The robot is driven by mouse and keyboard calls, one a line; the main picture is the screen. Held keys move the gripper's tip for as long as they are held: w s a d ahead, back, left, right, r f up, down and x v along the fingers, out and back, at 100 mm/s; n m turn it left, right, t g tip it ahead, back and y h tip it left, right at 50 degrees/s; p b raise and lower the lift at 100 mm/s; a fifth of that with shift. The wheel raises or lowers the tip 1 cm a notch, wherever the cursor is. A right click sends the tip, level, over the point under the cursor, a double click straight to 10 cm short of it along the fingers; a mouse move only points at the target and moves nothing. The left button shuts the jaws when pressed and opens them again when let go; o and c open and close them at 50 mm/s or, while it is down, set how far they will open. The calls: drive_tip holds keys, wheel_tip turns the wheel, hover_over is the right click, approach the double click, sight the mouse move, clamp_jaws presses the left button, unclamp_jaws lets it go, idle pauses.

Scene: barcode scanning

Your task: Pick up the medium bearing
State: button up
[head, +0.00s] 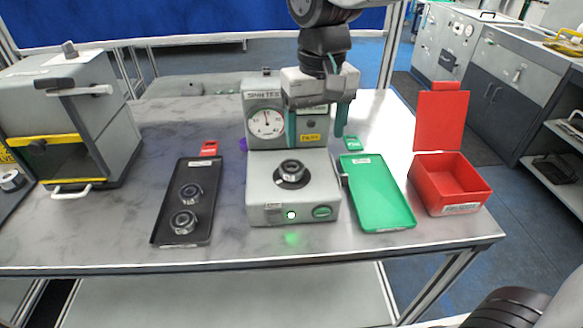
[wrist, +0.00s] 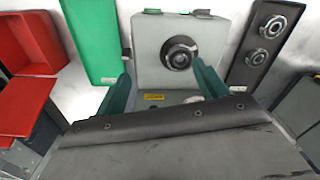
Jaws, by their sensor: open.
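One bearing (head: 291,168) sits on a dark round seat on the grey tester (head: 262,205); it also shows in the wrist view (wrist: 180,55). Two more bearings, a rear one (head: 191,192) and a front one (head: 184,221), lie in the black tray (head: 168,206) to the left. I cannot tell for certain which bearing is the medium one. My gripper (head: 316,128) is open and empty, with green fingers pointing down above the rear of the tester. In the wrist view my gripper (wrist: 160,74) has its fingers apart, and the tester's bearing shows beyond them.
A dial gauge (head: 266,123) stands behind the tester's seat. A green tray (head: 379,196) and an open red bin (head: 450,185) are to the right. A grey box machine (head: 50,120) and another ring-shaped part (head: 12,180) are at far left. The table's front strip is clear.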

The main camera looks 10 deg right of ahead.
sight(292, 170)
drive_tip(key=a, duration=0.1)
drive_tip(key=w+a+f, duration=0.1)
drive_tip(key=a+f, duration=0.1)
drive_tip(key=a, duration=0.1)
drive_tip(key=shift+w, duration=0.3)
wheel_tip(292, 170, down, 7)
drive_tip(key=shift+w, duration=0.1)
drive_tip(key=shift+c, duration=0.3)
drive_tip(key=c, duration=1.1)
drive_tip(key=shift+r, duration=0.1)
